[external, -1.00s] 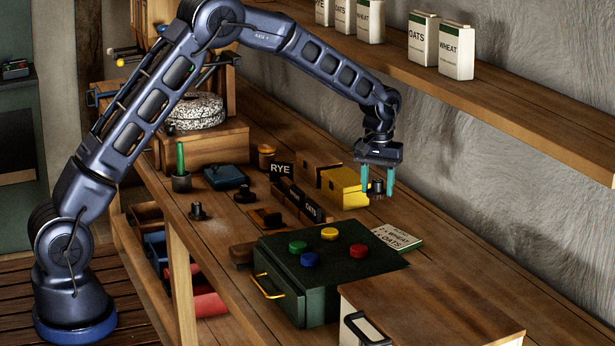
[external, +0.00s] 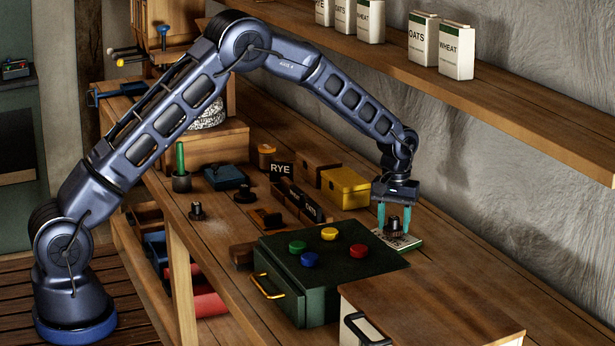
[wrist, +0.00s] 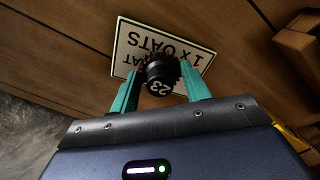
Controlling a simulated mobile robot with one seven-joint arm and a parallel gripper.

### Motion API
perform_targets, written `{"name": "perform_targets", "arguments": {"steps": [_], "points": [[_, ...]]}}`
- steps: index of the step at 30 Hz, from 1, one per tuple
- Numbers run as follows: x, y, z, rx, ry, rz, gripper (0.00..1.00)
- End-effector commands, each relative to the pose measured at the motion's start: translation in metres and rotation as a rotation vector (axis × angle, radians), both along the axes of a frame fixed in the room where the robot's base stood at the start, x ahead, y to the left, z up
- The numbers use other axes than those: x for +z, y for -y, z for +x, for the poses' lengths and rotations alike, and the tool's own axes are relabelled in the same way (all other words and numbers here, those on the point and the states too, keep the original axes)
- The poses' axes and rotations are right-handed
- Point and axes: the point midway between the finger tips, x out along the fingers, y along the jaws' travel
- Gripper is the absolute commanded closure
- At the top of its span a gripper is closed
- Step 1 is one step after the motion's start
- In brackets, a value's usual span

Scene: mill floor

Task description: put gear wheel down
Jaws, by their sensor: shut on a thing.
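My gripper (external: 394,222) has teal fingers shut on a dark gear wheel (external: 394,224). In the wrist view the gear wheel (wrist: 160,76) sits between the fingertips, its black hub marked 23 facing the camera and dark reddish teeth showing around it. The gear wheel is over a white card (external: 408,242) with dark lettering, behind the green box. In the wrist view the card (wrist: 196,55) reads "1 x OATS" upside down, and the gear and fingers hide part of it. I cannot tell whether the gear touches the card.
A green box (external: 285,300) with coloured knobs stands just in front of the card. A yellow box (external: 345,187) is to the left, near wooden boxes and a RYE sign (external: 281,169). A wooden-topped cabinet (external: 430,310) is in front. Bench right of the card (external: 480,265) is clear.

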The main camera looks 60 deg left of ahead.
Motion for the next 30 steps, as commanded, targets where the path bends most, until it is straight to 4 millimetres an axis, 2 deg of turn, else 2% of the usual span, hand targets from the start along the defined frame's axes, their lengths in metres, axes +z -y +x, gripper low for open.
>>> {"name": "perform_targets", "arguments": {"steps": [3, 13, 14, 17, 26, 30], "points": [[-0.008, 0.000, 0.000, 0.000, -0.001, -0.001, 0.76], [-0.010, 0.000, 0.000, 0.000, 0.000, 0.000, 0.76], [-0.010, 0.000, 0.000, 0.000, 0.000, 0.000, 0.51], [-0.010, 0.000, 0.000, 0.000, 0.000, 0.000, 0.32], [-0.009, 0.000, 0.000, 0.000, 0.000, 0.000, 0.32], [0.002, 0.000, 0.001, 0.000, 0.002, 0.001, 0.32]]}}
